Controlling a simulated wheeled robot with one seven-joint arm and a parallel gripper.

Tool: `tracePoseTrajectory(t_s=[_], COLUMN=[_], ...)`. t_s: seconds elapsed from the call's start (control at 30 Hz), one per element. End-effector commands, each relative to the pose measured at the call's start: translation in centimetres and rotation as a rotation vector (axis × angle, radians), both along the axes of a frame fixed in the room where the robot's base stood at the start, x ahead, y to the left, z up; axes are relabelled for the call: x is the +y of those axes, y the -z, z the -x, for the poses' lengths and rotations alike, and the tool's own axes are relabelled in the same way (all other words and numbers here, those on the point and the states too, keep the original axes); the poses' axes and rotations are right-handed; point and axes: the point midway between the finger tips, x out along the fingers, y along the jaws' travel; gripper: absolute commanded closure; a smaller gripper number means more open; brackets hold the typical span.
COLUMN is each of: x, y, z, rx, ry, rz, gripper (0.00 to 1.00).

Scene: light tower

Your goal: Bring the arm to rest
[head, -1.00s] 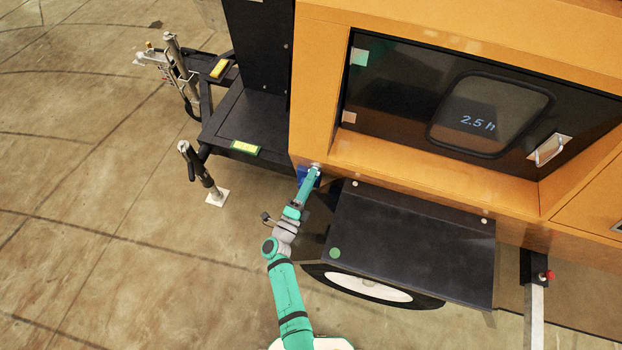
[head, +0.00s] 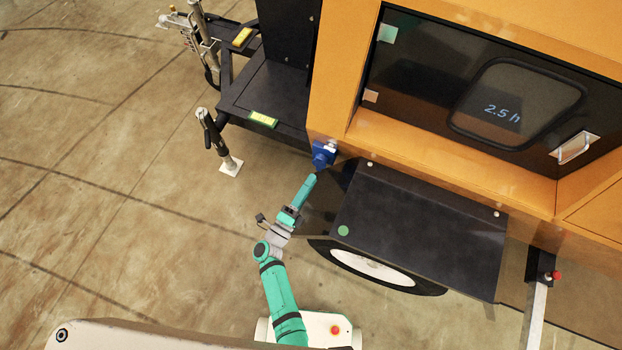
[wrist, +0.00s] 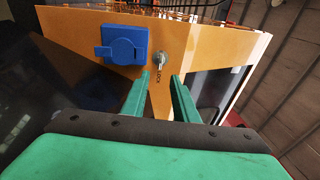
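My green arm reaches up from the bottom of the head view to my gripper (head: 311,180), which is just below the blue box (head: 323,154) on the trailer's orange corner. In the wrist view my gripper (wrist: 162,79) shows two green fingers with a gap and nothing between them. The fingers appear apart from both.
The orange trailer body (head: 450,145) with a dark window stands at upper right. A black fender (head: 420,225) over a wheel (head: 372,267) is right of my arm. A support leg (head: 219,145) stands to the left. Concrete floor (head: 110,230) is open at left.

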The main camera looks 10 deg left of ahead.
Motion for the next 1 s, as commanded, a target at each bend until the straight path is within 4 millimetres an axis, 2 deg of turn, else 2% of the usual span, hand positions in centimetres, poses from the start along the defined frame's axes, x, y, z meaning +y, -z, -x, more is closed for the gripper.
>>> tracePoseTrajectory(t_s=[0.47, 0.57, 0.67, 1.0], x=[0.1, 0.0, -0.3, -1.3], y=[0.0, -0.2, -0.6, -5.2], z=[0.0, 0.6, 2.2, 11.2], rx=[0.0, 0.007, 0.028, 0.172], ry=[-0.003, -0.009, -0.027, -0.136], rz=[0.001, 0.016, 0.067, 0.436], gripper=[0.73, 0.73, 0.73, 0.73])
